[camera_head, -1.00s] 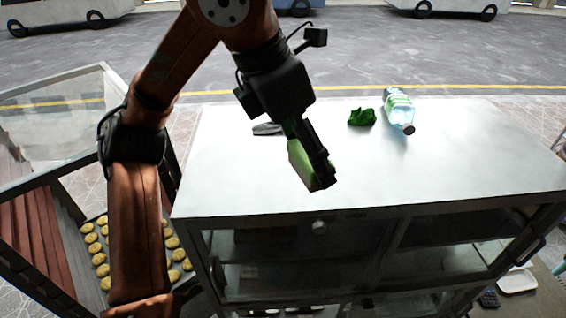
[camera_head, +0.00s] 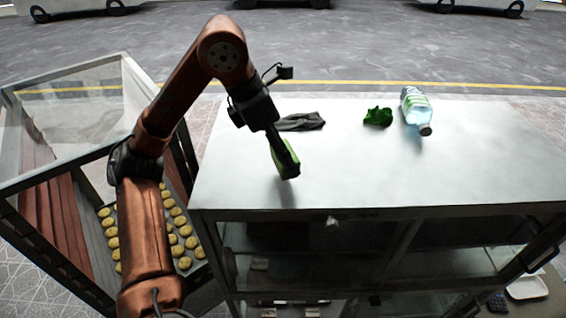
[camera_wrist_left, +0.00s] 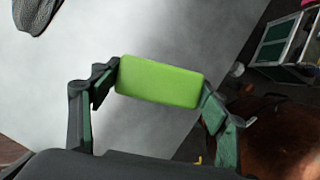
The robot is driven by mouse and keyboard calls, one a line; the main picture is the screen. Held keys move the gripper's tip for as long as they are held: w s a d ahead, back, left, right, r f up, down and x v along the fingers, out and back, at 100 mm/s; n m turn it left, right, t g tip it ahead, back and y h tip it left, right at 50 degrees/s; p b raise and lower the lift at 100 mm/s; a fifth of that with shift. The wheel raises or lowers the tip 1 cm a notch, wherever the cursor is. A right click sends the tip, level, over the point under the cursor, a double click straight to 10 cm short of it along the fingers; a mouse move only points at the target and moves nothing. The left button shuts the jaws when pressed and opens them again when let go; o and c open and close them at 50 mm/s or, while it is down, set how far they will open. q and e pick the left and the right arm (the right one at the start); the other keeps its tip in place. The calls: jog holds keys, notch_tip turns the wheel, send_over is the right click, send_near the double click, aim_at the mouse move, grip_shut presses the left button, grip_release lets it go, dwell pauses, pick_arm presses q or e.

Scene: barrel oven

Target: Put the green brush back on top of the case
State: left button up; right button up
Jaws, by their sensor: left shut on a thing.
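The green brush (camera_head: 277,151) is in my left gripper (camera_head: 285,160), over the left part of the white top of the case (camera_head: 380,185). In the left wrist view the brush shows as a flat green block (camera_wrist_left: 160,82) with one finger of the left gripper (camera_wrist_left: 158,100) at each end. The fingers are shut on it. A shadow lies on the top below the brush, and I cannot tell how large the gap is. My right gripper is not in view.
A dark grey cloth (camera_head: 301,122), a crumpled green cloth (camera_head: 378,117) and a clear bottle (camera_head: 416,108) lie along the back of the top. An open-lidded glass cabinet with a tray of pastries (camera_head: 185,232) stands at left. The top's middle and right front are clear.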

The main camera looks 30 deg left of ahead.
aim_at(277, 168)
pick_arm(q)
jog(key=shift+s+a+f, duration=0.25)
jog(key=shift+a, duration=0.05)
jog(key=shift+s+d+f, duration=0.15)
jog(key=shift+s+f, duration=0.7)
jog(key=shift+s, duration=0.3)
jog(key=shift+s+f, duration=0.1)
jog(key=shift+s, duration=0.4)
jog(key=shift+w+f, duration=0.25)
jog(key=shift+w, duration=0.3)
jog(key=o, duration=0.9)
jog(key=shift+w+f, duration=0.1)
jog(key=shift+w, duration=0.4)
jog(key=o, duration=0.4)
jog(key=shift+s, duration=0.6)
jog(key=shift+o, duration=0.2)
jog(key=shift+w, duration=0.4)
jog(key=shift+r, duration=0.2)
jog(key=v, duration=0.4)
jog(key=shift+s, duration=0.3)
jog(key=p+v, duration=0.1)
jog(key=v, duration=0.6)
jog(key=shift+s+r, duration=0.15)
jog(key=shift+r, duration=0.2)
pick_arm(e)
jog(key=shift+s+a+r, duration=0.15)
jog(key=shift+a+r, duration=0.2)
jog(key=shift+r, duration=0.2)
